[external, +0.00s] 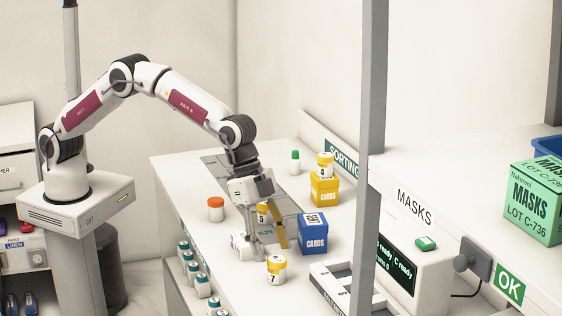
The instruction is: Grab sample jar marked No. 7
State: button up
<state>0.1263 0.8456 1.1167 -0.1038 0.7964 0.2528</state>
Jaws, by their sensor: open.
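The sample jar marked 7 (276,271) stands upright on the white counter, with a yellow lid and a yellow band. My gripper (269,249) points down, open, behind the No. 7 jar in the picture and apart from it. A yellow-lidded jar marked 5 (262,213) shows between my fingers in the picture; I cannot tell whether it is between them or behind. A white jar (240,246) seems to lie on its side just left of my fingers; its number is unreadable.
A blue cards box (313,234) stands right of my gripper. A yellow cards box (323,190) bears a jar marked 4 (325,165). An orange-lidded jar (215,209) and a green-lidded jar (295,161) stand farther back. A grey post (373,150) rises at the right.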

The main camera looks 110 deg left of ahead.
aim_at(274, 258)
jog(key=shift+w+d+f, duration=0.3)
jog(key=shift+w+f, duration=0.05)
jog(key=shift+f, duration=0.3)
jog(key=shift+w+d+f, duration=0.25)
jog(key=shift+w+f, duration=0.05)
jog(key=shift+f, duration=0.35)
jog(key=shift+x, duration=1.1)
jog(key=c, duration=1.2)
